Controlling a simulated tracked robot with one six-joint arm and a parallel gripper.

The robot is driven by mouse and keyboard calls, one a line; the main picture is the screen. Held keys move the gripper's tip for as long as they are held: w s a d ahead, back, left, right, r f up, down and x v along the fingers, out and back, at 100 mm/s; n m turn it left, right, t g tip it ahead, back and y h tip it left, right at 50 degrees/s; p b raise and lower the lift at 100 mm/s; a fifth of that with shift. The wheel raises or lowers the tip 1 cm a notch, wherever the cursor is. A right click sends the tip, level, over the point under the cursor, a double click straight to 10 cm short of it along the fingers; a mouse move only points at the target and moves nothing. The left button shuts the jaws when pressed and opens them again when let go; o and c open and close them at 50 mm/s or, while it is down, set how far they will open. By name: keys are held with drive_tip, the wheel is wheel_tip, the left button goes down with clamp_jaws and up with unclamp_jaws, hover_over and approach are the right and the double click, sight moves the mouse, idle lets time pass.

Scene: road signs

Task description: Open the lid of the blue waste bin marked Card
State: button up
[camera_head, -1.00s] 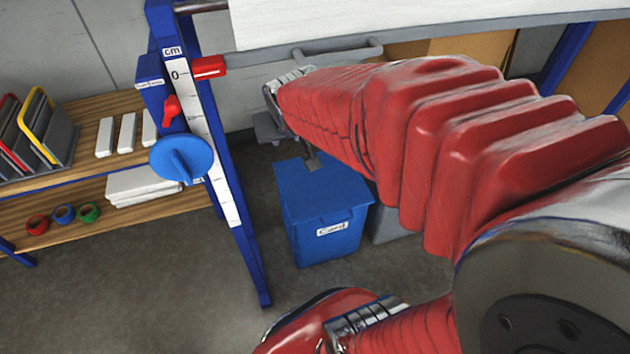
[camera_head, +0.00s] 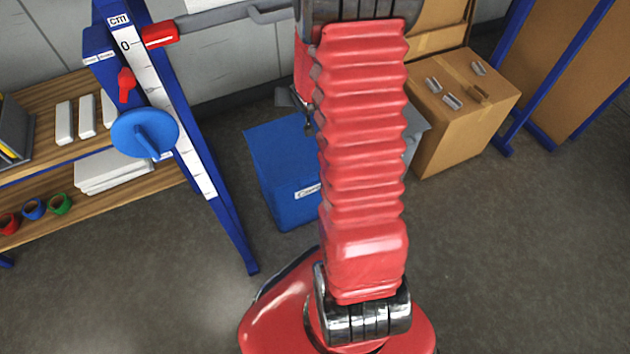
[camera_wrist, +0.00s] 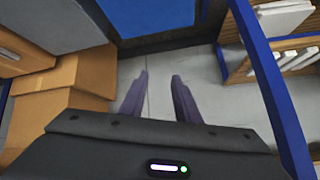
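The blue waste bin (camera_head: 278,190) stands on the floor in the middle of the head view. Its white Card label (camera_head: 306,192) is partly covered by my red arm. Its lid (camera_head: 275,143) looks flat and closed; the right side is hidden behind my arm. In the wrist view, a blue surface of the bin (camera_wrist: 155,14) shows at the top edge. My gripper (camera_wrist: 160,77) is open, with two dark fingers apart and nothing between them. The fingertips are apart from the blue surface. In the head view the gripper is mostly hidden behind my arm.
A grey bin (camera_head: 414,128) stands right of the blue one, partly hidden. A cardboard box (camera_head: 460,130) with small metal pieces is further right. A blue post with a cm scale (camera_head: 190,150) and wooden shelves (camera_head: 150,192) are left. Floor in front is clear.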

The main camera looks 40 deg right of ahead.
drive_tip(key=s+d+f+m+t, duration=0.1)
drive_tip(key=s+d+f+m, duration=0.15)
drive_tip(key=f, duration=0.85)
drive_tip(key=s+d+f+m+t, duration=0.2)
drive_tip(key=s+d+f, duration=0.2)
drive_tip(key=f, duration=0.7)
drive_tip(key=s+a+f+m+t, duration=0.1)
drive_tip(key=s+a+f+m, duration=0.3)
drive_tip(key=s+f, duration=0.3)
drive_tip(key=s+a+f+m+t+h, duration=0.1)
drive_tip(key=s+a+f+m+t, duration=0.1)
drive_tip(key=s+a+f+m, duration=0.2)
drive_tip(key=s+f+m, duration=0.1)
drive_tip(key=s+f, duration=0.2)
drive_tip(key=shift+s+a+t, duration=0.15)
drive_tip(key=shift+t, duration=0.15)
drive_tip(key=shift+x, duration=6.9)
drive_tip(key=shift+c, duration=0.4)
